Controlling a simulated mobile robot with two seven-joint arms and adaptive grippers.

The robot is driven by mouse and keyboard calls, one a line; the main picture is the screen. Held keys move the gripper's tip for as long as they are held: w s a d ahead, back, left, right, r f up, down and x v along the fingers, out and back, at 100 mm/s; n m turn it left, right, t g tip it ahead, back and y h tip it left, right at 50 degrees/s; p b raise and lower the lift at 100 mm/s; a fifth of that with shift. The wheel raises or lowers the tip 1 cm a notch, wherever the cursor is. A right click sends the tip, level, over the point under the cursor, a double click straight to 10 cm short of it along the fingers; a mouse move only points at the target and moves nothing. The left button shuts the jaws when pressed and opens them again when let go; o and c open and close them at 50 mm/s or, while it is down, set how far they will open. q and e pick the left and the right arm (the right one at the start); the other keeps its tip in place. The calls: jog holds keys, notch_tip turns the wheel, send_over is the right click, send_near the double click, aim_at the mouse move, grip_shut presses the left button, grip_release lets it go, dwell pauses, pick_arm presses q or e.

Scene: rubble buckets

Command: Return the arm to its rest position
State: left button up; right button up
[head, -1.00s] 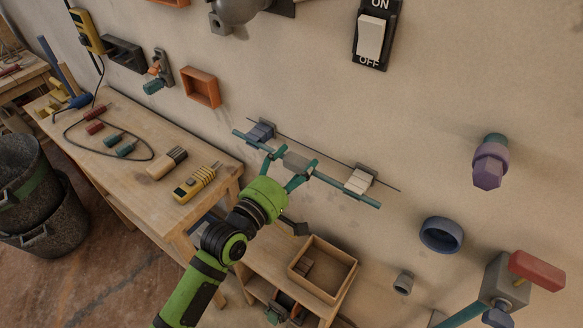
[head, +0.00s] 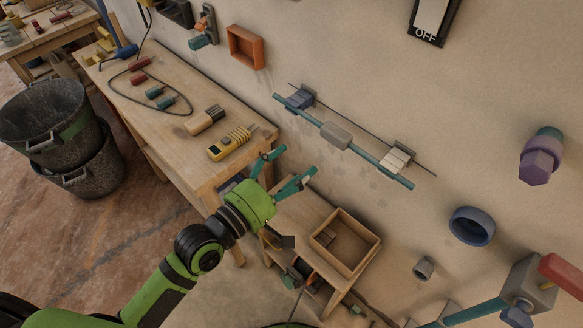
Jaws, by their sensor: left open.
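My left arm (head: 165,290) is green and black and comes in from the lower left. My left gripper (head: 286,166) is open and empty, its two teal fingers apart. It stands in front of the wall, to the lower left of a grey block (head: 336,135) on a teal bar (head: 370,168). Clear wall shows between the fingers and the bar. My right gripper does not show.
A workbench (head: 180,125) with a yellow meter (head: 230,143) and a brush lies at left. A wooden box (head: 345,243) sits on a low shelf below the gripper. Black buckets (head: 50,125) stand at far left. A purple knob (head: 541,160) and blue ring (head: 471,227) project from the wall at right.

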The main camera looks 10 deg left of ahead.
pick_arm(q)
jog(key=w+a+f+m+g+y, duration=0.1)
jog(key=a+f+y, duration=0.15)
jog(key=f, duration=0.65)
jog(key=w+a+f+m+g+y, duration=0.1)
jog(key=a+f+y, duration=0.15)
jog(key=f, duration=0.75)
jog(key=s+a+f+m+g+y, duration=0.1)
jog(key=s+a+f+m+g, duration=0.15)
jog(key=f, duration=0.55)
jog(key=s+a+f+m+g+y, duration=0.15)
jog(key=s+a+f, duration=0.25)
jog(key=f, duration=0.5)
jog(key=s+a+f+m+g+y, duration=0.1)
jog(key=s+f+m+g, duration=0.1)
jog(key=s+f, duration=0.4)
jog(key=s+a+f+m+g+y, duration=0.1)
jog(key=s+f, duration=0.5)
jog(key=s, duration=0.7)
jog(key=s+a+f+m+g+y, duration=0.1)
jog(key=s+a+f+m+g, duration=0.2)
jog(key=s+f, duration=0.3)
jog(key=s+g, duration=0.1)
jog(key=s, duration=0.3)
jog(key=shift+m, duration=0.4)
